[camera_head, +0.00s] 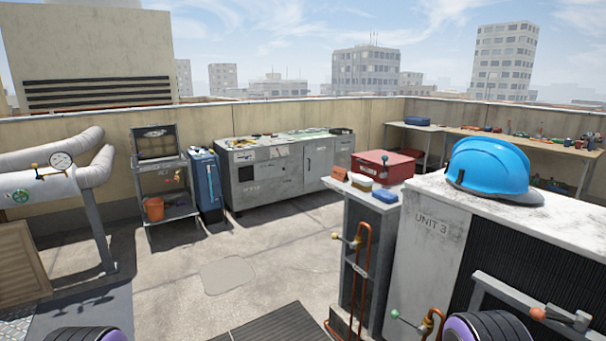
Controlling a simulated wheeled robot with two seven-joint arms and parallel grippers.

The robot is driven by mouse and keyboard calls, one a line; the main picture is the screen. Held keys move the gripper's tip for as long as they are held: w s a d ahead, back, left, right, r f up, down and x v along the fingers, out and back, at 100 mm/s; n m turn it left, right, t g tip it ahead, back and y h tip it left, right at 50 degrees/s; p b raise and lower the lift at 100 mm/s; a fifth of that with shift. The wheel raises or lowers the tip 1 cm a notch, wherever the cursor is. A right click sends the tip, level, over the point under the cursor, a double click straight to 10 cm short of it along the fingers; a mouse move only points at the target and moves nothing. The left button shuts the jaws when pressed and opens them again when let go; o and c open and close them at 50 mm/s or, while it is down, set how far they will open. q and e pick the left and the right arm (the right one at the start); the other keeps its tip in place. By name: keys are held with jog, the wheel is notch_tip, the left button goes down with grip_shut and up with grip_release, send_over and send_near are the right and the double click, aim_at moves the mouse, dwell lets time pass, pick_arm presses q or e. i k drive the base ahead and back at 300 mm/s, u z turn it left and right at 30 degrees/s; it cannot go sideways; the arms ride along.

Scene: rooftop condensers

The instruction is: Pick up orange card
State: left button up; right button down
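A small flat orange piece (340,174), which looks like the orange card, lies at the back left of the top of a narrow grey cabinet (379,230). A cream and tan block (361,183) lies beside it, and a blue block (385,195) lies nearer the front. The orange piece is too small to make out any detail. Rounded purple and black parts of my own arms show at the bottom left and bottom right edges. Neither gripper's fingers are in view.
The UNIT 3 condenser (445,240) with a blue hard hat (492,168) stands right of the cabinet. A red toolbox (383,166) stands behind it. Copper pipes (362,270) and valves stick out in front. Open concrete floor (270,245) lies to the left.

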aim_at(339, 173)
jog(key=u, duration=0.55)
jog(key=i, duration=1.8)
jog(key=z, duration=1.05)
jog(key=i, duration=0.7)
jog(key=z, duration=0.85)
